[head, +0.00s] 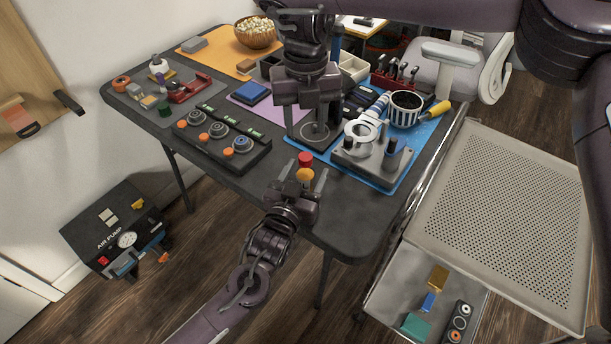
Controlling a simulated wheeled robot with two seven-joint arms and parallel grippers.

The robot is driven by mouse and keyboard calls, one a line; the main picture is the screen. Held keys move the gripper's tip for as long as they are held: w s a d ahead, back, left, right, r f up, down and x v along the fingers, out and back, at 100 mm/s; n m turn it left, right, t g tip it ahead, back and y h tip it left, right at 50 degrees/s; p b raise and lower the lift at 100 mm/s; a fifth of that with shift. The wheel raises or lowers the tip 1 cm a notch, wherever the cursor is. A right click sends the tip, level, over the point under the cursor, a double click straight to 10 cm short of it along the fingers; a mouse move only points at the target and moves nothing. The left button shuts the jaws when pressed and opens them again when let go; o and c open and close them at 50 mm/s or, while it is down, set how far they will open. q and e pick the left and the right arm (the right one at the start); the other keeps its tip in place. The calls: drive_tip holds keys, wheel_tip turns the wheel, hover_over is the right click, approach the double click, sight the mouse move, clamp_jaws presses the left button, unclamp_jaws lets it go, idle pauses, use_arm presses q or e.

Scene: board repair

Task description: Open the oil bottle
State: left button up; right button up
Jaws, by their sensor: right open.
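The oil bottle, with an orange-yellow body (305,175) and a red cap (305,159), is upright at the front of the dark table. The cap sits on top of the body. My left gripper (303,180) is around the body from the front, its fingers on both sides, and appears shut on it. The lower part of the bottle is hidden by that gripper. My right gripper (312,132) points down behind and above the bottle in the picture, its fingers wide apart and empty. It is apart from the cap.
A grey fixture (370,165) and a striped cup (404,108) stand on the blue mat to the right. A black panel with several dials (222,138) lies to the left. A perforated tray (505,220) is beside the table. The table's front strip (350,215) is bare.

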sight(306, 156)
use_arm(q)
clamp_jaws()
use_arm(e)
drive_tip(key=m, duration=0.7)
drive_tip(key=shift+m, duration=0.3)
drive_tip(key=m, duration=0.8)
drive_tip(key=shift+m, duration=0.3)
drive_tip(key=m, duration=0.4)
drive_tip(key=shift+m, duration=0.3)
drive_tip(key=m, duration=0.8)
drive_tip(key=shift+m, duration=0.3)
drive_tip(key=m, duration=0.5)
drive_tip(key=shift+m, duration=0.7)
drive_tip(key=shift+f, duration=0.3)
wheel_tip(306, 156, down, 7)
drive_tip(key=shift+f, duration=0.2)
